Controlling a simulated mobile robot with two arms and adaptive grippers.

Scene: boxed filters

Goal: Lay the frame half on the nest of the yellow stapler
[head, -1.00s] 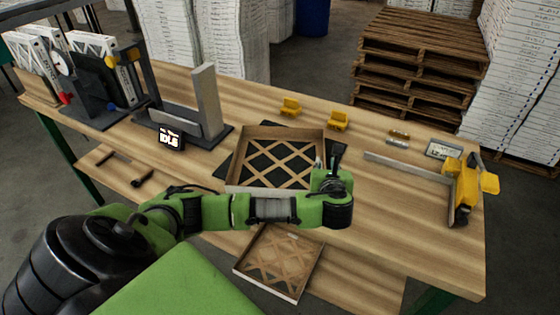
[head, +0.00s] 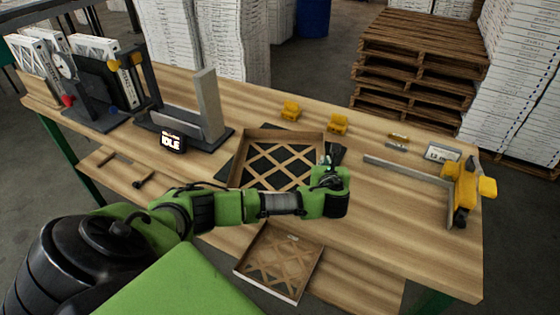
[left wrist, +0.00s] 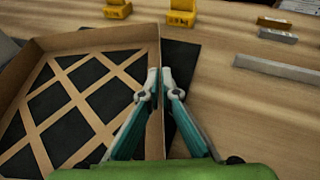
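The frame half (head: 241,158), a shallow brown cardboard tray with lattice strips, lies on a dark mat (head: 222,170) mid-table. My left gripper (head: 333,157) is at its right wall. In the left wrist view, my left gripper's fingertips (left wrist: 160,78) straddle the wall of the frame half (left wrist: 92,38), one inside and one outside, and look closed on it. The yellow stapler (head: 462,185) stands at the table's right end. A grey rail (head: 405,170) runs left from it; I cannot clearly make out a separate nest. My right gripper is not in view.
A second lattice tray (head: 262,270) lies on the lower shelf at the front. Two small yellow blocks (head: 290,110) (head: 338,123) stand at the back. A grey upright fixture (head: 208,105) and an IDLE display (head: 171,143) stand left. Table between tray and stapler is mostly clear.

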